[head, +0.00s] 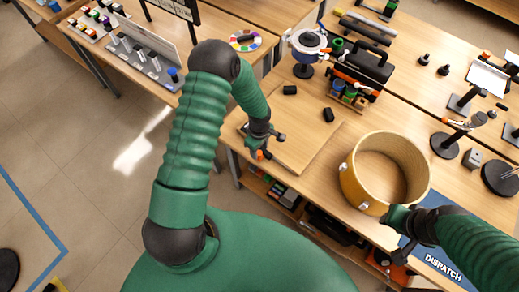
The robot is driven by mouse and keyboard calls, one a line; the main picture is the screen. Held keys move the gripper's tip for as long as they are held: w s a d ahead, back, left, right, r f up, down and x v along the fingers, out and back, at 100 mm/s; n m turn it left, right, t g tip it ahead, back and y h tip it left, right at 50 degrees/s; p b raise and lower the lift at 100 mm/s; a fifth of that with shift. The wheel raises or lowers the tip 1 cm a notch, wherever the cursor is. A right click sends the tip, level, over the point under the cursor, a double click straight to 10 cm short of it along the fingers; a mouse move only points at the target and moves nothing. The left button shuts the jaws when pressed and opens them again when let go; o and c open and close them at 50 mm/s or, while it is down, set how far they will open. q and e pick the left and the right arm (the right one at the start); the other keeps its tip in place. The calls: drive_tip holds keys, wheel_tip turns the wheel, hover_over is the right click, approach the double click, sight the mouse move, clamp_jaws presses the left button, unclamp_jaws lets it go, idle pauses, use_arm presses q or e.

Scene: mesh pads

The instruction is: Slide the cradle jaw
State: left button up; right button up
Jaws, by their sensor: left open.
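No part is clearly recognisable as the cradle jaw. Two small black blocks, which may belong to it, lie apart near the light wooden board (295,145): one at the back (289,90) and one farther right (328,114). My left gripper (264,150) is open and empty at the left edge of the board, to the left of and nearer than both blocks.
The large wooden ring (361,190) stands right of the board, close to my right gripper. A blue DISPATCH mat (436,262) lies at the front right. A black machine with orange parts (360,68) and a blue-rimmed round device (307,43) stand behind. Stands crowd the right.

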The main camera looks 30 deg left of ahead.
use_arm(q)
wheel_tip(320, 180, down, 2)
clamp_jaws()
idle(0.4)
idle(1.2)
